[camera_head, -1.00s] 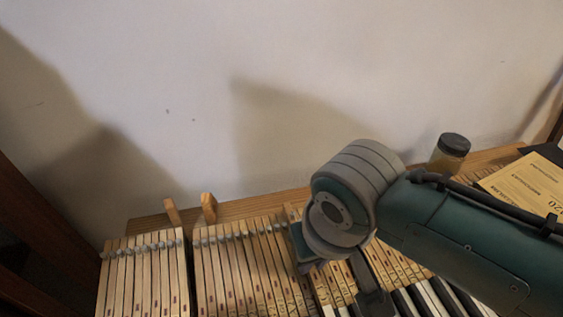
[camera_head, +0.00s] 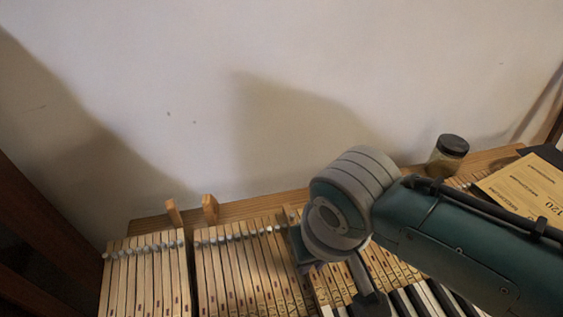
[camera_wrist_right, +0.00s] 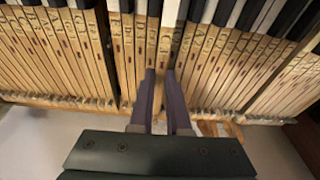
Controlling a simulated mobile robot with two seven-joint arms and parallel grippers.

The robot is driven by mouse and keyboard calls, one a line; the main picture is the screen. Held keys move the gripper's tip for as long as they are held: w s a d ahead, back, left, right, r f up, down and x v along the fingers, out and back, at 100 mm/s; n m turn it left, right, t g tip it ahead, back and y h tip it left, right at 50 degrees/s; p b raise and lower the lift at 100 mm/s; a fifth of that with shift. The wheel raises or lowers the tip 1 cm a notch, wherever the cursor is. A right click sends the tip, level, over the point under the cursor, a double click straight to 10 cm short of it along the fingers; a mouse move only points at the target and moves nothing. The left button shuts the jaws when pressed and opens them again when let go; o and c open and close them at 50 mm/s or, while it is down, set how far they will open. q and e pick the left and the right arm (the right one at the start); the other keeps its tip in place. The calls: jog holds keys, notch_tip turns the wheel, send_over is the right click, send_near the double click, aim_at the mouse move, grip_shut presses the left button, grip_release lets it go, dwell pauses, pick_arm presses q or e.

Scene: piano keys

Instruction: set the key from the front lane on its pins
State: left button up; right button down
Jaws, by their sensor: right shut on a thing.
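The key (camera_wrist_right: 165,48), a pale wooden stick with a white front end, lies between the two fingers of my right gripper (camera_wrist_right: 160,76) in the right wrist view. The gripper is shut on it, among the neighbouring keys. My left gripper is not in view.
Rows of keys (camera_head: 245,275) stand close on both sides, with a dark gap (camera_head: 190,262) further left. Two small wooden blocks (camera_head: 209,208) stand up at the back rail. A lidded jar (camera_head: 448,158) and a yellow booklet (camera_head: 525,190) lie at the right. A wall rises behind.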

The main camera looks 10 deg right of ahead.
jog(key=shift+f+b, duration=0.45)
jog(key=shift+f, duration=0.15)
dwell(0.4)
jog(key=c, duration=1.2)
grip_release()
jog(key=shift+r, duration=0.15)
jog(key=shift+w+p+v, duration=0.25)
jog(key=shift+p+v, duration=0.75)
jog(key=shift+p, duration=0.3)
jog(key=shift+o, duration=0.2)
